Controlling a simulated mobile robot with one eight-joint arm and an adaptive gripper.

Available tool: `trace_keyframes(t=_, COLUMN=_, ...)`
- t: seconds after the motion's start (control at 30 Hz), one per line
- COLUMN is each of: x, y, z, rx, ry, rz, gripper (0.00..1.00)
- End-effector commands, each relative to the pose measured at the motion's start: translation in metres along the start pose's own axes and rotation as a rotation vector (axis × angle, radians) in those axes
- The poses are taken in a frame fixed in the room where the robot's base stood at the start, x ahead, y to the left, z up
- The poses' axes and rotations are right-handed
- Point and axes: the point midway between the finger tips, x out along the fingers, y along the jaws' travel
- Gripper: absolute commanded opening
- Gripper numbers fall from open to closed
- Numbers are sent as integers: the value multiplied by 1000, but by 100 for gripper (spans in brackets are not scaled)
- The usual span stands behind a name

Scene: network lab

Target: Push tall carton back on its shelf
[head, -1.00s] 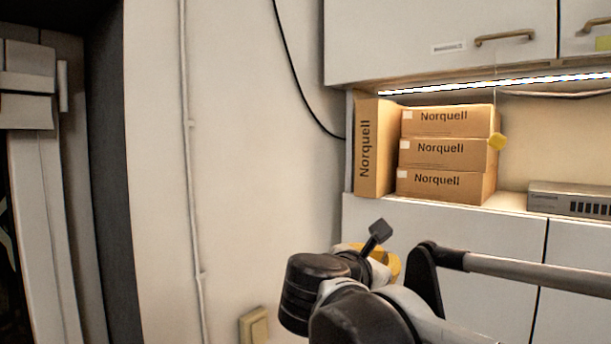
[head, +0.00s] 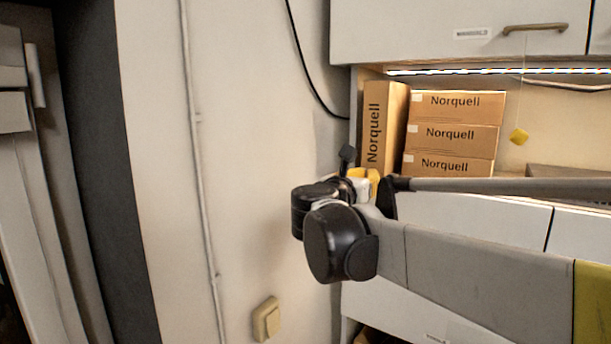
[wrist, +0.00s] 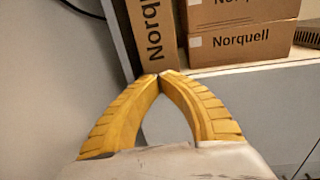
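The tall carton (head: 384,122), brown and marked Norquell, stands upright at the left end of the shelf, beside a stack of flat Norquell cartons (head: 452,136). In the wrist view the tall carton (wrist: 152,32) is straight ahead, its lower front just beyond the fingertips. My gripper (wrist: 159,76) has yellow fingers with their tips together and nothing between them. I cannot tell whether the tips touch the carton. In the head view my wrist partly hides the gripper and the carton's bottom.
An upper cabinet (head: 440,30) hangs above the lit shelf, and white lower cabinets (head: 470,215) are below it. A wall (head: 250,150) lies left of the shelf. A yellow tag (head: 519,136) hangs at the right, near a grey device (head: 565,172).

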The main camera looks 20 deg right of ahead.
Motion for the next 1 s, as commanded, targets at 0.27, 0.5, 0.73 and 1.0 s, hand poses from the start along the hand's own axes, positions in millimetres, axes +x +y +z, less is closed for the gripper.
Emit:
trace_keyframes(t=0.27, x=27, y=0, z=1, rx=0, ry=0, rz=-1, gripper=0)
trace_keyframes(t=0.5, x=29, y=0, z=0, rx=1, ry=0, rz=0, gripper=0)
trace_keyframes(t=0.73, x=38, y=0, z=-1, rx=1, ry=0, rz=-2, gripper=0)
trace_keyframes(t=1.0, x=102, y=-1, z=-1, rx=1, ry=0, rz=-3, gripper=0)
